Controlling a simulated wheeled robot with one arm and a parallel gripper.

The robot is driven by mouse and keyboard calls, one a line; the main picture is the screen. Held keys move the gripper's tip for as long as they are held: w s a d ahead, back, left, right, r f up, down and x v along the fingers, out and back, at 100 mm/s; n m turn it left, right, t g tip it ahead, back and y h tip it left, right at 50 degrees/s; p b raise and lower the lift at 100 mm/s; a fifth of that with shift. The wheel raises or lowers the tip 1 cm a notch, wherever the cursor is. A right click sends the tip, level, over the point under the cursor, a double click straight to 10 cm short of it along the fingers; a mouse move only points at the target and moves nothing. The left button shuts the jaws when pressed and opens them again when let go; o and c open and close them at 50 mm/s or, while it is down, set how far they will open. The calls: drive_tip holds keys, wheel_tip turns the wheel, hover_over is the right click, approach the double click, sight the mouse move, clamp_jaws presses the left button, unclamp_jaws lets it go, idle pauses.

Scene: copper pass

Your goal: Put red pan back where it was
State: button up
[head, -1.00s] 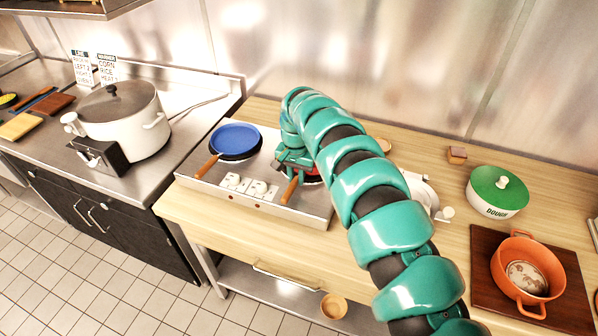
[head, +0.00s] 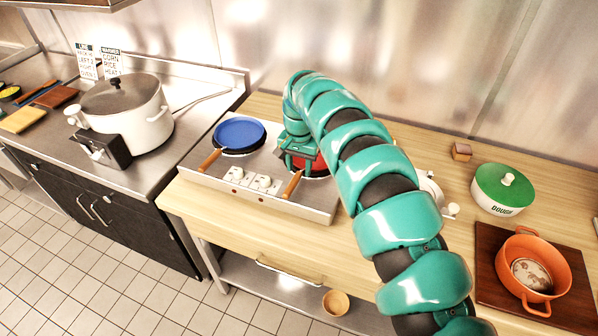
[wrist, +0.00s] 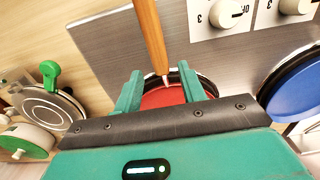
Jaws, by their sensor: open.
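The red pan (head: 322,166) sits on the right burner of the two-burner stove (head: 322,203). Its wooden handle (head: 291,185) points toward the stove's front. In the wrist view the red pan (wrist: 170,97) lies beneath my gripper (wrist: 163,88), with its wooden handle (wrist: 151,38) running up between the fingers. My gripper is open, one finger on each side near where the handle meets the pan, and does not appear to press on it. In the head view my gripper (head: 300,158) is over the pan, and my arm hides much of it.
A blue pan (head: 239,133) is on the left burner, close beside; it also shows in the wrist view (wrist: 297,85). A large white pot (head: 140,117) stands on the left counter. A green-lidded dough pot (head: 501,189) and an orange pot (head: 549,262) are at right.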

wheel_tip(320, 180, up, 10)
drive_tip(key=p, duration=0.1)
idle(0.4)
idle(0.4)
